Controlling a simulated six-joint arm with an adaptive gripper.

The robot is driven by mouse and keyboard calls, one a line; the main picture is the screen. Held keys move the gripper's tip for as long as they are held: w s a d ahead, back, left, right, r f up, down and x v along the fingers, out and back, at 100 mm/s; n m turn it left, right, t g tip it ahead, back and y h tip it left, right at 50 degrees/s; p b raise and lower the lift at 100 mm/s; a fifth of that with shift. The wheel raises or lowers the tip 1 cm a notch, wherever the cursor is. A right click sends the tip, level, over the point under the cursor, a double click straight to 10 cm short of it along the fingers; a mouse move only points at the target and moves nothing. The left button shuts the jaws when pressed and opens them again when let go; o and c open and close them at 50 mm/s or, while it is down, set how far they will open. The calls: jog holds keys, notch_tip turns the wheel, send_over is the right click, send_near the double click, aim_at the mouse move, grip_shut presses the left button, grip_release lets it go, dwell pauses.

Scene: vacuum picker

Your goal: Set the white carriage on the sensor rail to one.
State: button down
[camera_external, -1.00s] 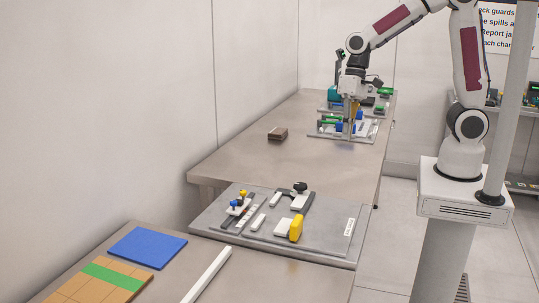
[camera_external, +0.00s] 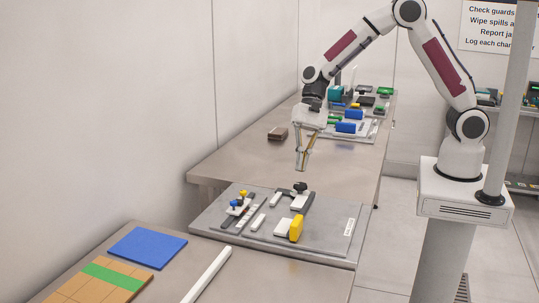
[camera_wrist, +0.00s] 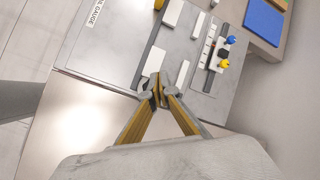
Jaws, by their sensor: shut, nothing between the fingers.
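My gripper (camera_external: 301,168) is shut and empty, pointing down above the near end of the far bench. In the wrist view its fingertips (camera_wrist: 160,98) meet just before the grey gauge plate (camera_wrist: 112,50). The plate (camera_external: 330,235) bears two dark rails. On the left rail sits a small white carriage (camera_external: 238,209) with blue and yellow knobs; it also shows in the wrist view (camera_wrist: 209,52). A white block (camera_external: 299,201) with a black knob sits by the other rail. I cannot read any scale marks or tell which rail is the sensor rail.
A yellow rounded piece (camera_external: 296,228) stands beside a white block on the plate. A brown block (camera_external: 277,134) lies on the far bench, with fixtures (camera_external: 345,128) behind. A blue mat (camera_external: 147,247) and a white bar (camera_external: 207,274) lie on the near bench.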

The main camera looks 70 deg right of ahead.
aim_at(243, 200)
jog(key=w+a+m, duration=0.1)
jog(key=w, duration=0.1)
jog(key=w+a+f+m+y, duration=0.1)
jog(key=w+a+m, duration=0.1)
jog(key=w+a+m+t, duration=0.1)
jog(key=w, duration=0.1)
jog(key=shift+a+f+m+y, duration=0.15)
jog(key=shift+f+m+y, duration=0.15)
jog(key=shift+f, duration=0.05)
jog(key=w+a+r+m+t+y, duration=0.1)
jog(key=w+a+r+m, duration=0.1)
jog(key=w+m, duration=0.3)
jog(key=shift+r+t, duration=0.3)
jog(key=shift+r, duration=0.5)
jog(key=shift+a, duration=0.1)
jog(key=shift+x, duration=5)
